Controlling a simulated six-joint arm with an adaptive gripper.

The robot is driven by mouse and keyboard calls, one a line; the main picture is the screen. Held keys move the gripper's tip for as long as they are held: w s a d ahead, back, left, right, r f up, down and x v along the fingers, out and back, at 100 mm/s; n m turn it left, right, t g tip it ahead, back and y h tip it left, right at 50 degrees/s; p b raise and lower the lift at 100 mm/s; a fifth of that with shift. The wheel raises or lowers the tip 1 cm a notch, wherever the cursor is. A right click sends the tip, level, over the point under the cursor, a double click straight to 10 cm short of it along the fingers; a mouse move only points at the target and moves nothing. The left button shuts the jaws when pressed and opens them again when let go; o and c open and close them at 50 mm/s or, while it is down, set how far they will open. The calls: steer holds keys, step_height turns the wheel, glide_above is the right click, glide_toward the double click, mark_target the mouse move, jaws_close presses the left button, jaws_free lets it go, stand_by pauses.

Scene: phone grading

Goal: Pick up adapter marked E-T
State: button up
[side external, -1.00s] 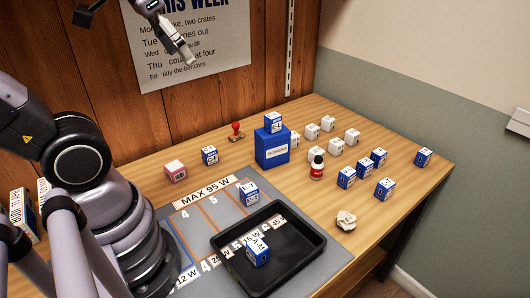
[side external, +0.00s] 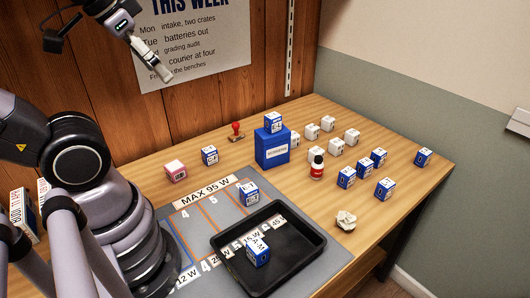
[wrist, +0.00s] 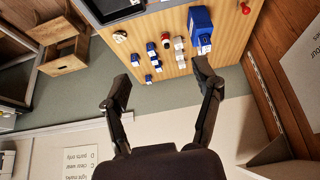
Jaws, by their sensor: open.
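Several blue-and-white adapter cubes stand on the wooden table. One (side external: 257,251) lies in the black tray, its label seeming to read A-M. Another (side external: 249,192) sits on the grey mat, one (side external: 273,122) sits on top of the blue box, and one (side external: 209,155) stands left of that box. A group (side external: 378,158) stands at the right, with one (side external: 424,157) near the right edge. I cannot make out E-T on any cube. My gripper (side external: 166,77) is high above the table before the wall poster. In the wrist view its fingers (wrist: 161,86) are apart and empty.
A red stamp (side external: 236,131), a pink cube (side external: 176,171) and crumpled paper (side external: 346,221) also lie there. The black tray (side external: 312,258) covers part of the mat.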

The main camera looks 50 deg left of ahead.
steer(key=shift+o, duration=0.5)
